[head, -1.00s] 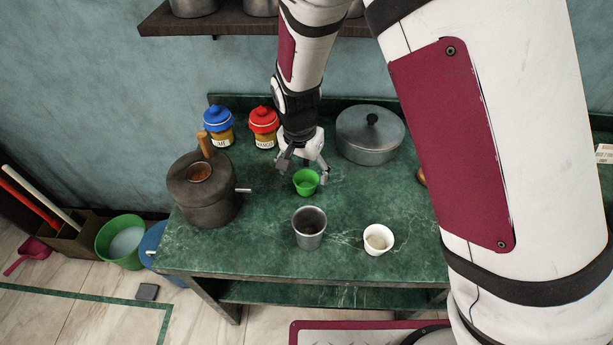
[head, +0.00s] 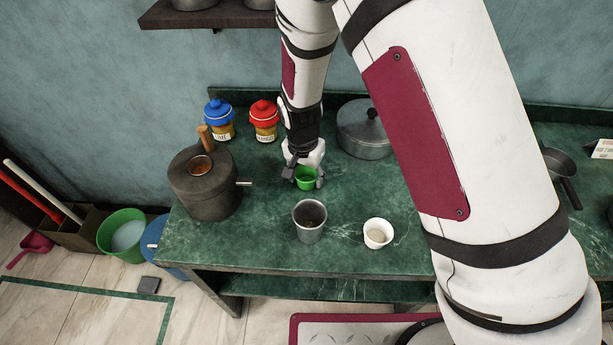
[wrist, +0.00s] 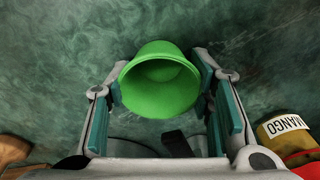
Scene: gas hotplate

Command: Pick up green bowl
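The green bowl (head: 306,178) stands on the dark green marble table, behind a grey metal cup. My gripper (head: 305,182) is lowered around the bowl, one finger on each side. In the wrist view its fingers are spread wide with teal pads beside the bowl's left and right sides. I cannot tell whether the pads touch it. The bowl's far side is partly hidden by my gripper in the head view.
A grey metal cup (head: 309,222) and a white cup (head: 377,233) stand in front. A dark pot (head: 205,192) is at left, blue-lidded (head: 218,120) and red-lidded (head: 264,121) jars are behind left, and a lidded grey pot (head: 362,130) is behind right.

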